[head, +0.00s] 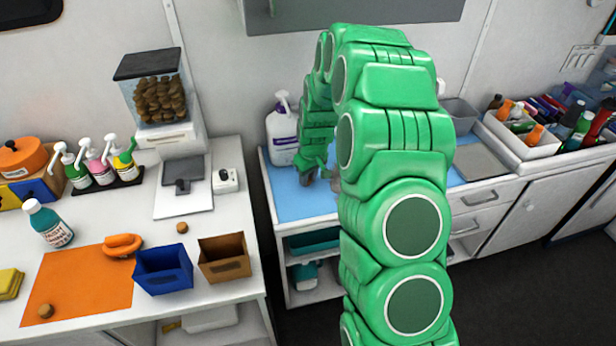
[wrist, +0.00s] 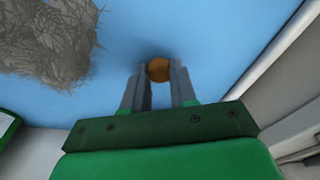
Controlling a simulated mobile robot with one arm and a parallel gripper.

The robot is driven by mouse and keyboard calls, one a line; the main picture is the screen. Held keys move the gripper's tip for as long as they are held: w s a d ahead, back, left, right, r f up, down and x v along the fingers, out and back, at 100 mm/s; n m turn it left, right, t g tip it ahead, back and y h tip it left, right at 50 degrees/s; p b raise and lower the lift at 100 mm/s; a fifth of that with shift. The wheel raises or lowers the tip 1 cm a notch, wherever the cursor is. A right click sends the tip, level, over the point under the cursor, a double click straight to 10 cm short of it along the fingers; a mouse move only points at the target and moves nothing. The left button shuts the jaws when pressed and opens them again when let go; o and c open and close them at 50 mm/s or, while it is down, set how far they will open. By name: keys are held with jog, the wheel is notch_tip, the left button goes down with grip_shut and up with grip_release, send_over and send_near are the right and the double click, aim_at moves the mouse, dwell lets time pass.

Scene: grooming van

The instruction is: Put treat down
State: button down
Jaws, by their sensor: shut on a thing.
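A round brown treat (wrist: 158,69) sits between the fingertips of my gripper (wrist: 158,78) in the wrist view. The gripper is shut on it. Below it is the light-blue surface (wrist: 200,30) of the right counter; I cannot tell whether the treat touches it. In the head view my gripper (head: 312,176) is over the left part of that blue surface (head: 300,205), and the treat in it cannot be made out. Other brown treats lie on the left counter: one near the blue box (head: 181,227) and one on the orange mat (head: 45,311).
A clump of grey hair (wrist: 50,40) lies on the blue surface. A white pump bottle (head: 283,135) stands at its back. On the left counter are a treat dispenser (head: 158,95), a blue box (head: 163,270), a brown box (head: 224,258) and an orange mat (head: 75,285).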

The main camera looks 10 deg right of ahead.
jog(key=shift+f, duration=0.1)
jog(key=c, duration=0.9)
grip_release()
notch_tip(320, 180, up, 11)
jog(key=s, duration=0.2)
jog(key=s+a+r, duration=0.2)
jog(key=s+r, duration=0.6)
jog(key=s, duration=0.3)
jog(key=s+r+m+g, duration=0.1)
jog(key=s+r, duration=0.1)
jog(key=s, duration=0.9)
jog(key=s+a+r+m+g, duration=0.1)
jog(key=s+r+m, duration=0.1)
jog(key=s, duration=0.8)
jog(key=s+r+m+g, duration=0.1)
jog(key=s+r, duration=0.2)
jog(key=s, duration=0.8)
jog(key=shift+s+a+h, duration=0.25)
jog(key=shift+s+h, duration=0.05)
jog(key=shift+h, duration=0.1)
